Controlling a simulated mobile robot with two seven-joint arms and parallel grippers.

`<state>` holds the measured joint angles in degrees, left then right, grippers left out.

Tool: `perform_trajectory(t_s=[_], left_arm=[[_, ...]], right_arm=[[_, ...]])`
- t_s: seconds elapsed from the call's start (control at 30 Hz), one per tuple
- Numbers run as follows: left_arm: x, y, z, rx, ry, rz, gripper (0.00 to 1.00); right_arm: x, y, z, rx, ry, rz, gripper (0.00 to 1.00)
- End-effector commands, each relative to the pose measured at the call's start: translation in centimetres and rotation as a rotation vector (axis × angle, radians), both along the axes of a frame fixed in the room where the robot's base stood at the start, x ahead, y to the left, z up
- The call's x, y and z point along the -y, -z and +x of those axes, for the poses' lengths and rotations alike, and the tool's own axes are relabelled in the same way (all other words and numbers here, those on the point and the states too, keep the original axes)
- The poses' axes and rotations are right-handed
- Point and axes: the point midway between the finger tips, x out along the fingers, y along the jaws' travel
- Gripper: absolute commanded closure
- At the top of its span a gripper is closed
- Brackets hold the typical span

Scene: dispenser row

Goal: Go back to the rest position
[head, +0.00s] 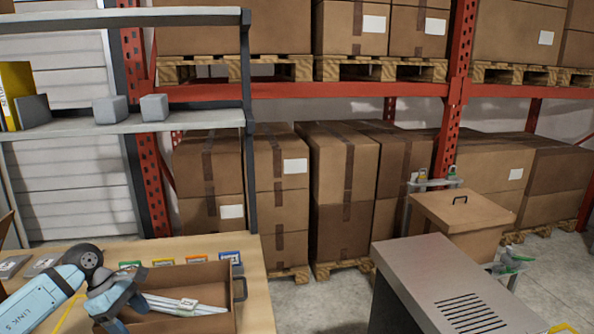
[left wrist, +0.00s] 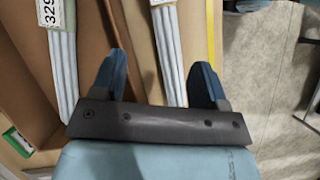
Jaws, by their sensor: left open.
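My left gripper (head: 118,298) is over the brown open box (head: 240,289) on the table at the lower left of the head view. In the left wrist view my left gripper (left wrist: 160,68) has its two blue fingers spread apart, with nothing clasped between them. Long pale bundles (head: 180,303) with white labels lie in the box. In the left wrist view one bundle (left wrist: 168,50) shows behind the gap between the fingers, and another bundle (left wrist: 62,62) with a printed label lies to the left. My right gripper is not in view.
The wooden table (head: 255,300) has several coloured tags (head: 195,260) behind the box. A grey shelf unit (head: 75,127) stands over its back. A grey vented cabinet (head: 450,290) and a lidded brown box (head: 462,212) stand at the right. Floor shows between table and cabinet.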

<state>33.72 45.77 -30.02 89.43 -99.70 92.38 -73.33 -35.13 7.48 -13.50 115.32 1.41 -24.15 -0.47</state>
Motion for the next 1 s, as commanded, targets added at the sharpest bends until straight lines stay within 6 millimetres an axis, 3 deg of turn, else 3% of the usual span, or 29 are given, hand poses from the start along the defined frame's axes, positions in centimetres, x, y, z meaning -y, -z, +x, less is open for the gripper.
perform_trajectory(t_s=[0.03, 0.2, 0.3, 0.43, 0.53, 0.63, 0.8, 0.83, 1.0], left_arm=[[2.5, 0.6, -0.8, -0.019, -0.021, -0.082, 0.33], [10.3, 1.4, -3.2, -0.111, -0.187, -0.415, 0.33], [15.0, 0.8, -5.1, -0.233, -0.348, -0.666, 0.33], [19.8, -0.9, -7.5, -0.502, -0.652, -1.037, 0.33], [21.2, -2.0, -9.0, -0.786, -0.943, -1.311, 0.33], [20.9, -1.6, -10.4, -1.118, -1.262, -1.541, 0.33], [18.9, 2.5, -15.1, -1.751, -1.845, -1.804, 0.33], [18.6, 3.5, -16.3, 1.732, 1.81, 1.7, 0.33], [18.1, 8.1, -23.1, 1.492, 1.509, 1.158, 0.33]], right_arm=[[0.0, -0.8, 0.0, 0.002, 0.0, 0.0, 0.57], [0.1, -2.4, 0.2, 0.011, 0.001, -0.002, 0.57], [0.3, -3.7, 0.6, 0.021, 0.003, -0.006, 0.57], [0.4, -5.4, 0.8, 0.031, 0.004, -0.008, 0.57], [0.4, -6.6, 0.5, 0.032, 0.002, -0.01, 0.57], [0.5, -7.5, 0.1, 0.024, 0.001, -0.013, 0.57], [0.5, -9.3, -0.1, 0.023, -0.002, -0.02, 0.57], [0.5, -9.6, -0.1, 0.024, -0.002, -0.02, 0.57], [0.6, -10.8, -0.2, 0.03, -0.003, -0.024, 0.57]])
